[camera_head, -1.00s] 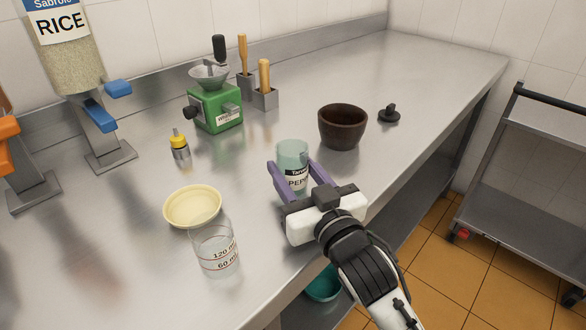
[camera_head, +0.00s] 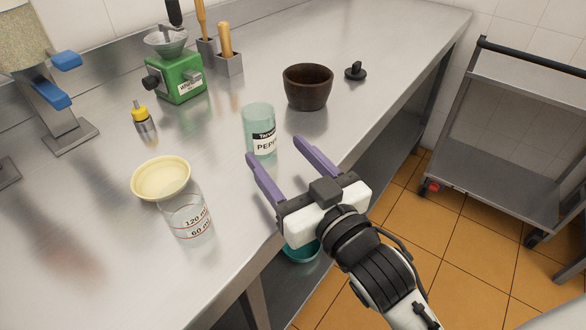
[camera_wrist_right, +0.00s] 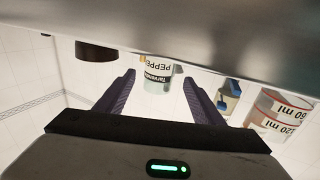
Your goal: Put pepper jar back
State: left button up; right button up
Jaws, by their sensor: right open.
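The pepper jar (camera_head: 260,132) is a greenish see-through jar with a black and white label. It stands upright on the steel counter (camera_head: 228,207), near the front edge, and it also shows upside down in the right wrist view (camera_wrist_right: 158,75). My right gripper (camera_head: 275,149) is open and empty at the counter's front edge. Its purple fingers (camera_wrist_right: 112,97) point toward the jar, with a gap between their tips and the jar. My left gripper is not in view.
A measuring beaker (camera_head: 187,218) and cream bowl (camera_head: 160,178) stand left of the jar. A brown bowl (camera_head: 308,88) and black knobbed piece (camera_head: 355,71) stand behind it. A green grinder (camera_head: 178,80) and yellow-capped bottle (camera_head: 143,118) are farther left. A cart (camera_head: 490,170) stands at right.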

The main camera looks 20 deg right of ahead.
jog(key=shift+s+d, duration=0.2)
jog(key=shift+s, duration=0.8)
jog(key=shift+s+d, duration=0.2)
jog(key=shift+s, duration=0.8)
